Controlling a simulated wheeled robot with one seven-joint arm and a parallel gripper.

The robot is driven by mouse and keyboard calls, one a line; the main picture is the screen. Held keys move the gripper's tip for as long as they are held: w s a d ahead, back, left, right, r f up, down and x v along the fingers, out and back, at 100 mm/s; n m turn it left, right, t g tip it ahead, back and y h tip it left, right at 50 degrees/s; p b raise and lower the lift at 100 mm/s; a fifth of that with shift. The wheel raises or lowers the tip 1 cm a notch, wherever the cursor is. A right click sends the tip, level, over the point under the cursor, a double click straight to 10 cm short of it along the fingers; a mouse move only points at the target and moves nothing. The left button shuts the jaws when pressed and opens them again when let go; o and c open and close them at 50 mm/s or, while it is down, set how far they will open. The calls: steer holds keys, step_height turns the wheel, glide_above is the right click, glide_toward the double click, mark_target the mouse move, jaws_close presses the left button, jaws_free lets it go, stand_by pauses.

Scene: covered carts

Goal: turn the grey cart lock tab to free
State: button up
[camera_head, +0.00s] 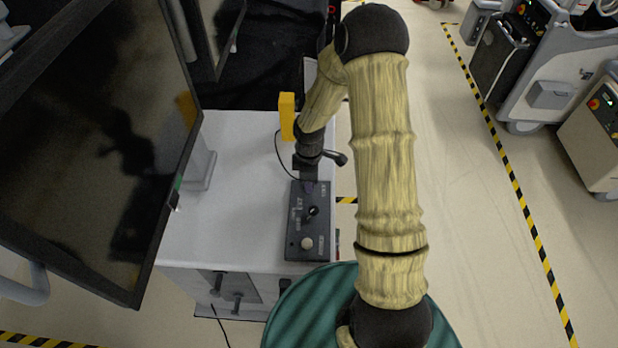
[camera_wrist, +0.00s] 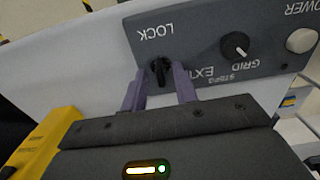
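The lock tab (camera_wrist: 158,72) is a small dark knob under the word LOCK on a dark grey control panel (camera_wrist: 205,50). It looks near black in the wrist view. My gripper (camera_wrist: 160,80) has two purple fingers, spread apart, one on each side of the tab. The fingertips are about level with the tab, and a narrow gap seems to show on both sides; contact cannot be told. In the head view my gripper (camera_head: 310,187) is over the far end of the panel (camera_head: 295,240) and hides the tab.
The panel also carries a black knob (camera_wrist: 235,45) and a white power button (camera_wrist: 301,40). A yellow block (camera_head: 287,116) stands on the white cart top (camera_head: 235,225) behind the gripper. A large dark monitor (camera_head: 90,150) fills the left. Open floor lies to the right.

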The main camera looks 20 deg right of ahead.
steer(key=shift+r, duration=0.1)
step_height(320, 180, up, 17)
steer(key=b, duration=0.2)
steer(key=shift+r, duration=0.15)
steer(key=shift+s, duration=0.1)
stand_by(0.5)
steer(key=s+m+t, duration=0.2)
steer(key=s+m, duration=1.2)
steer(key=shift+s+m+t, duration=0.3)
steer(key=shift+w, duration=0.1)
